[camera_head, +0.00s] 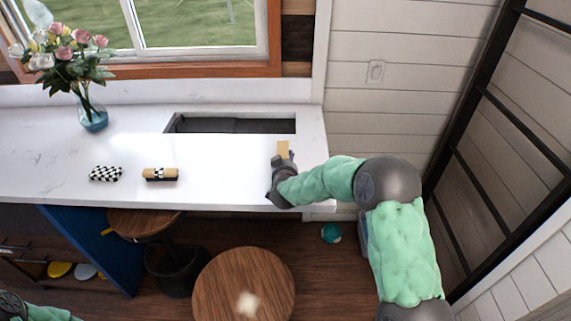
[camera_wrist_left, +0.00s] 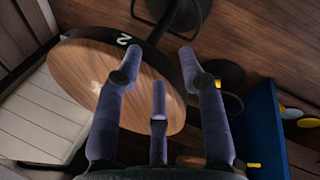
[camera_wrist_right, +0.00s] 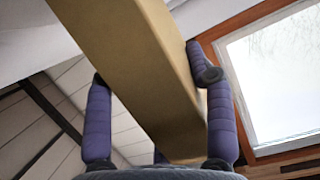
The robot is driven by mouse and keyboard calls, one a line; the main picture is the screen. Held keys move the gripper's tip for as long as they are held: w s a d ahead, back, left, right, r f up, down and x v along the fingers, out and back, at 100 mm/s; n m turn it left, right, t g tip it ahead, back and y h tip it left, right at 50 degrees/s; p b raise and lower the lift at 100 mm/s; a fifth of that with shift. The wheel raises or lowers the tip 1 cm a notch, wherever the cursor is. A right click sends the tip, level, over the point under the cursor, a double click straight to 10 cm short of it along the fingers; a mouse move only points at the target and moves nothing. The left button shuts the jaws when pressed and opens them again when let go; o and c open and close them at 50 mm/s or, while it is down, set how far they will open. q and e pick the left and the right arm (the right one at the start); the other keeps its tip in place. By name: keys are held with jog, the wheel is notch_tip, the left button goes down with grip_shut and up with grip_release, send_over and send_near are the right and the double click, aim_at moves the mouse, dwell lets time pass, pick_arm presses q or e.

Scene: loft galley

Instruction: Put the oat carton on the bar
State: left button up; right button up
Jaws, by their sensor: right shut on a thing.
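The oat carton looks like a plain tan box (camera_head: 283,149). My right gripper (camera_head: 281,162) is shut on it over the right end of the white bar counter (camera_head: 225,150). In the right wrist view the carton (camera_wrist_right: 140,60) runs long between the purple fingers (camera_wrist_right: 152,78). I cannot tell whether its far end touches the counter. My left gripper (camera_wrist_left: 161,85) is open and empty in the left wrist view, with its fingers spread above a round wooden table or stool top. In the head view only a bit of my left arm shows at the bottom left corner.
A checkered item (camera_head: 106,173) and a tan-and-checkered item (camera_head: 160,174) lie on the counter's left part. A flower vase (camera_head: 92,117) stands behind them. A dark recess (camera_head: 232,124) is sunk in the counter's back. A round wooden top (camera_head: 243,288) stands in front.

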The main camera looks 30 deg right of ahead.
jog(key=shift+r, duration=0.1)
jog(key=shift+s, duration=0.1)
jog(key=shift+f, duration=0.2)
jog(key=o, duration=0.9)
jog(key=shift+o, duration=0.2)
